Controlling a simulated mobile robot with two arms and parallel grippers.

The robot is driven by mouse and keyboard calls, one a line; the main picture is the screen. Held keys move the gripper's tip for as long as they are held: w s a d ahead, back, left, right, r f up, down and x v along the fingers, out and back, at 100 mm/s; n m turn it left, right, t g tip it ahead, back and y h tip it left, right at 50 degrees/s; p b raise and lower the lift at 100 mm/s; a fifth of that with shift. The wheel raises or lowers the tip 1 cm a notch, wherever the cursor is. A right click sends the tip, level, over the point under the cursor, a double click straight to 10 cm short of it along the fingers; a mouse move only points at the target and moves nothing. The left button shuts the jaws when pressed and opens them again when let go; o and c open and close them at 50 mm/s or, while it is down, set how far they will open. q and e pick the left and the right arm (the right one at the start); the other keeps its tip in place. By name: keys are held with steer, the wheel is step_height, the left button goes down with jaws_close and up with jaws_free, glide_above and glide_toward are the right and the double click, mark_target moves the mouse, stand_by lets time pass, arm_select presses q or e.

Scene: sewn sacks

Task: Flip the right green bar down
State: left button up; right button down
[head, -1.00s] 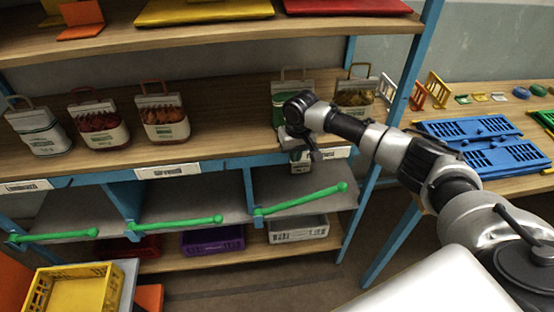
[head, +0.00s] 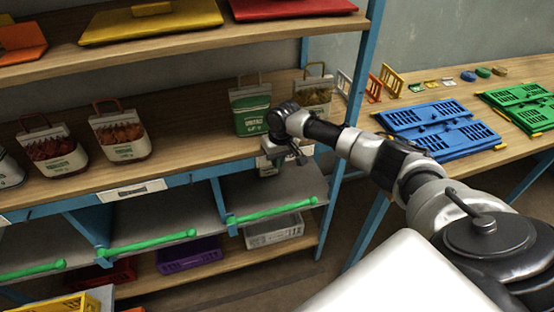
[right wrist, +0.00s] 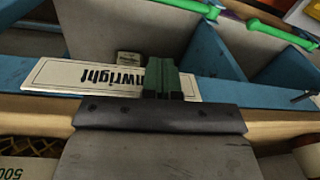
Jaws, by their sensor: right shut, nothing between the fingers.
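The right green bar (head: 272,210) lies across the front of the right-hand bay under the shelf, rising slightly to its right end. My right gripper (head: 269,165) is above it, at the blue shelf edge, apart from the bar. In the right wrist view, the green fingertips (right wrist: 162,80) are together and empty, in front of a white shelf label (right wrist: 90,80). A green bar (right wrist: 270,30) also shows there at the upper right; I cannot tell which one it is. My left gripper is not in view.
A green sack (head: 250,108) and a brown-filled sack (head: 313,95) stand behind my right gripper. A middle green bar (head: 150,243) crosses the neighbouring bay. A grey crate (head: 275,230) sits below the right bay. A blue shelf post (head: 332,200) stands to the right.

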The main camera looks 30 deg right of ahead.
steer(key=s+d+r+p, duration=0.1)
steer(key=s+d+r, duration=0.2)
steer(key=d+r, duration=0.4)
steer(key=shift+d+r, duration=0.4)
steer(key=shift+r, duration=0.25)
stand_by(0.3)
